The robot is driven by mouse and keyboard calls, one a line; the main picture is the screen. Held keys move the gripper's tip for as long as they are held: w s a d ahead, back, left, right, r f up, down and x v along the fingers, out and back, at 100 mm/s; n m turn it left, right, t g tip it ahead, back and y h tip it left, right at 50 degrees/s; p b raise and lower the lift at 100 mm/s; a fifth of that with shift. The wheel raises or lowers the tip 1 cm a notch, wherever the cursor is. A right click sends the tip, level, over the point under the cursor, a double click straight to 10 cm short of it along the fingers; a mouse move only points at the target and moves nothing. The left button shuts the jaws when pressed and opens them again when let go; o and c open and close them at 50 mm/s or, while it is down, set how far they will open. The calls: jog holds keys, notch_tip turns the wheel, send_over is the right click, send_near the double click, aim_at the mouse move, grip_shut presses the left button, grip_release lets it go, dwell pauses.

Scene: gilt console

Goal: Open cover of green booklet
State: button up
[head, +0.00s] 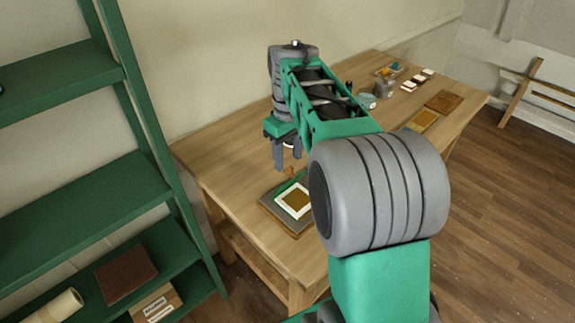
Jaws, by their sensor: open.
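The green booklet (283,197) lies on a dark grey board (270,206) with a brown edge, near the front left of the wooden table. A green border shows along its left and back sides. A white area with a gold-brown square shows inside that border. I cannot tell whether this is the cover's face or a page. My arm hides its right side. My gripper (287,161) points down with its fingers apart, above and just behind the booklet, and appears empty. I cannot see any contact between the fingers and the booklet.
The wooden table (228,168) has bare room left of the board. Jars (367,101), a brown panel (443,101), a gold-faced panel (424,120) and small white-topped blocks (414,82) sit farther back. A green shelf (90,205) stands at the left.

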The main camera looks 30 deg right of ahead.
notch_tip(320, 180, down, 4)
jog(key=shift+r, duration=0.25)
grip_shut()
dwell(0.3)
dwell(1.0)
